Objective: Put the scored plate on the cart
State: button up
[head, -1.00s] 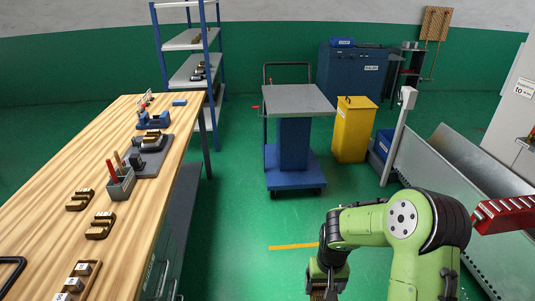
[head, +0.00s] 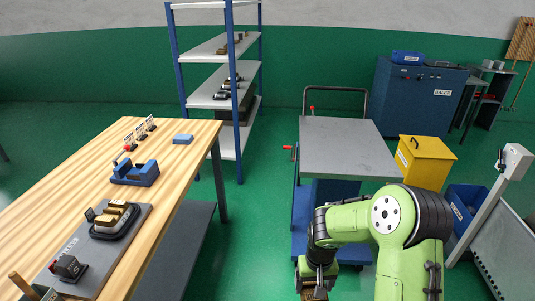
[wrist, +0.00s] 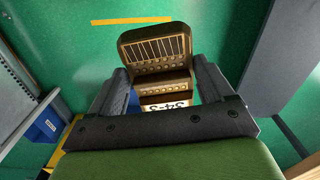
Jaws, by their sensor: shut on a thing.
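My gripper (head: 318,284) is low at the bottom of the head view, in front of the cart. In the wrist view my gripper (wrist: 162,92) is shut on a brown scored plate (wrist: 154,46). The plate has parallel grooves at its far end, a row of small round marks and a white label with dark characters. Only a little brown of it shows in the head view. The cart (head: 345,148) has a flat grey top, a blue frame and a dark push handle at the back. Its top is bare. The held plate is apart from the cart.
A wooden workbench (head: 95,180) with fixtures and blocks stands at left. Behind are a shelf rack (head: 222,98) and a blue cabinet (head: 420,95). A yellow bin (head: 424,165) stands right of the cart. A grey post (head: 490,215) is at right. Green floor is free between bench and cart.

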aim_at(354, 162)
jog(key=i+l+u, duration=0.45)
jog(key=u, duration=0.25)
jog(key=i+l+u, duration=0.1)
jog(key=l+u, duration=0.25)
jog(key=l, duration=0.15)
jog(key=i+l+u, duration=0.1)
jog(key=l+u, duration=0.95)
jog(key=l, duration=0.2)
